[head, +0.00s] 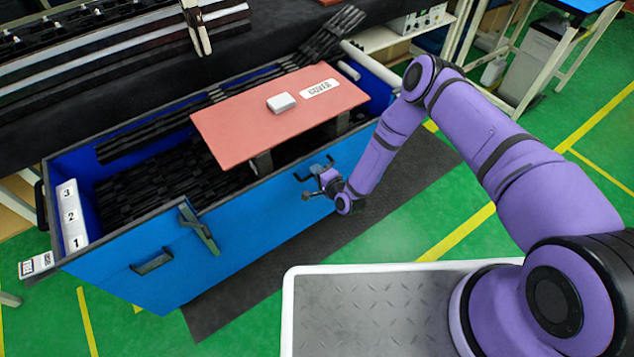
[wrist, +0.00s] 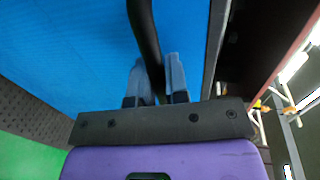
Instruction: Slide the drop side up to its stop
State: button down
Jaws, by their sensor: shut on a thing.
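The blue drop side (head: 255,215) is the long front wall of a deep blue box. It carries a black handle (head: 152,262) near its left end and an olive-green latch-like bar (head: 199,228) on its upper edge. My gripper (head: 318,175) is at the right half of this wall. In the wrist view my gripper (wrist: 155,82) has its two grey fingers on either side of a dark bar (wrist: 143,30), shut on it, with the blue face behind. The bar looks like the wall's right handle. The stop cannot be made out.
A salmon cover board (head: 240,130) with a white block (head: 281,102) lies across the box, above black clips (head: 150,180). White labels numbered 1 to 3 (head: 70,215) are on the left end. A dark mat (head: 240,300) lies in front; green floor is clear at right.

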notch_tip(320, 180, up, 8)
jog(key=shift+r, duration=0.1)
jog(key=shift+w+r, duration=0.1)
jog(key=shift+r, duration=0.2)
jog(key=c, duration=1.1)
grip_release()
jog(key=shift+r, duration=0.15)
jog(key=shift+c, duration=0.2)
jog(key=v, duration=1)
jog(key=shift+s+d, duration=0.2)
jog(key=shift+s, duration=0.2)
